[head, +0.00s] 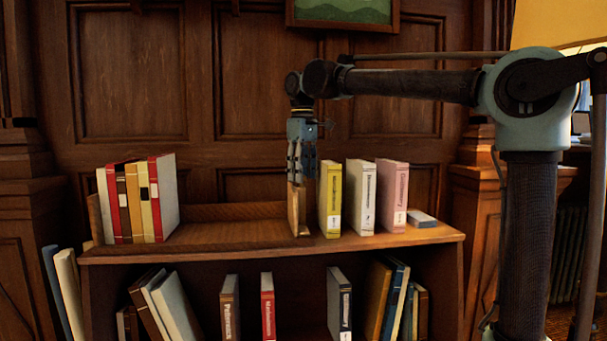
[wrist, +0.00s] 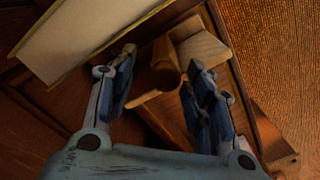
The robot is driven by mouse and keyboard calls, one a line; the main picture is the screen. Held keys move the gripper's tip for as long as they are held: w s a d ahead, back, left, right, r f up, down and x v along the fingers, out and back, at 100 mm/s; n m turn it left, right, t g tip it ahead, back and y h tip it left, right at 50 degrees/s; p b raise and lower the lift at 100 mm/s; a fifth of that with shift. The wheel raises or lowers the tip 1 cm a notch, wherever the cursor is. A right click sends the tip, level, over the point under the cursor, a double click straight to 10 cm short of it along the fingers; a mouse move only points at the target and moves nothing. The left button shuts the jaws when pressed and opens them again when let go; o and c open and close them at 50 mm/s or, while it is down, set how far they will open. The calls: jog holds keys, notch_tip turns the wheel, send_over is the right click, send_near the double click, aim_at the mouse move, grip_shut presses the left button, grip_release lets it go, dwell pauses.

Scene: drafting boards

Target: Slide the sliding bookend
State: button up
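The sliding bookend (head: 297,212) is an upright wooden panel on the top shelf (head: 232,231), just left of the yellow book. My gripper (head: 298,180) points down at the bookend's upper part and hides some of it. In the wrist view my gripper (wrist: 160,65) has its two blue-grey fingers apart. A rounded wooden knob (wrist: 166,74), seemingly part of the bookend, shows between the fingers with small gaps on both sides. I cannot tell whether either finger touches it.
Yellow (head: 330,200), white (head: 361,196) and pink (head: 392,195) books stand just right of the bookend. A group of red, brown and cream books (head: 140,200) stands at the shelf's left end. The shelf between is clear. Wall panelling (head: 130,90) rises behind.

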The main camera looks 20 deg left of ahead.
notch_tip(320, 180, up, 12)
dwell(0.7)
dwell(0.4)
